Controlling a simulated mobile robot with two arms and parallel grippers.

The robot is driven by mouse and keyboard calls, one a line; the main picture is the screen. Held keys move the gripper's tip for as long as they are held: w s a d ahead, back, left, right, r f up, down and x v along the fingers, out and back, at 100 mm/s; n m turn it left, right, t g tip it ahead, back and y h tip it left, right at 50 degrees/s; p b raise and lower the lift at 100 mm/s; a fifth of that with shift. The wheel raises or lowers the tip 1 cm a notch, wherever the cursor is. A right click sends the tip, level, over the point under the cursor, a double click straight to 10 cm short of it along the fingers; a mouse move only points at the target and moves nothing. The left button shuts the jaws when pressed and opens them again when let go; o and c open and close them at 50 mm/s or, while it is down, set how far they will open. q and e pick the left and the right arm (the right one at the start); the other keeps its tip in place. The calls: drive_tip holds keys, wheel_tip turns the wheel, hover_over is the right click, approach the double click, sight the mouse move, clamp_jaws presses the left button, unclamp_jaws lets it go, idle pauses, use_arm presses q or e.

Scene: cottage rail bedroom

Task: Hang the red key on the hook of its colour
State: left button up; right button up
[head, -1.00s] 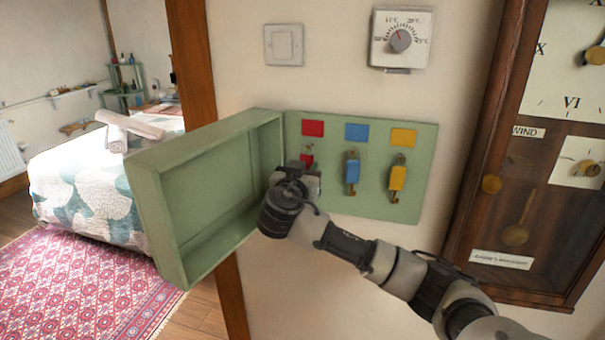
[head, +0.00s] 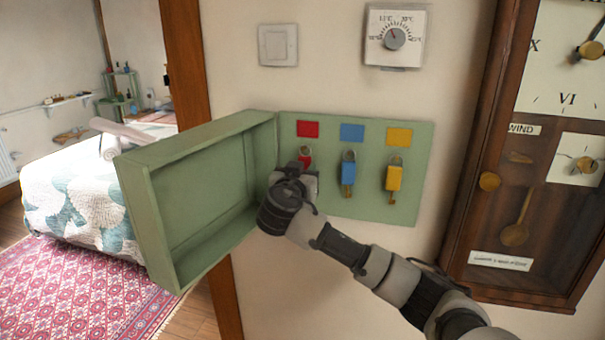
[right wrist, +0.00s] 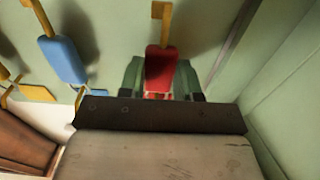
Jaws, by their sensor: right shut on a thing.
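The red key (head: 305,158) is just below the red label (head: 308,129) on the green key board (head: 375,207). My right gripper (head: 304,174) is shut on it, close in front of the board. My left gripper is not in view.
The box's open green door (head: 150,215) stands out to the left, close beside my right gripper. A wooden clock (head: 470,220) is on the right. A thermostat (head: 395,38) and a light switch (head: 278,45) are above the board.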

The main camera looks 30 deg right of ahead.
idle(0.3)
drive_tip(key=o, duration=1)
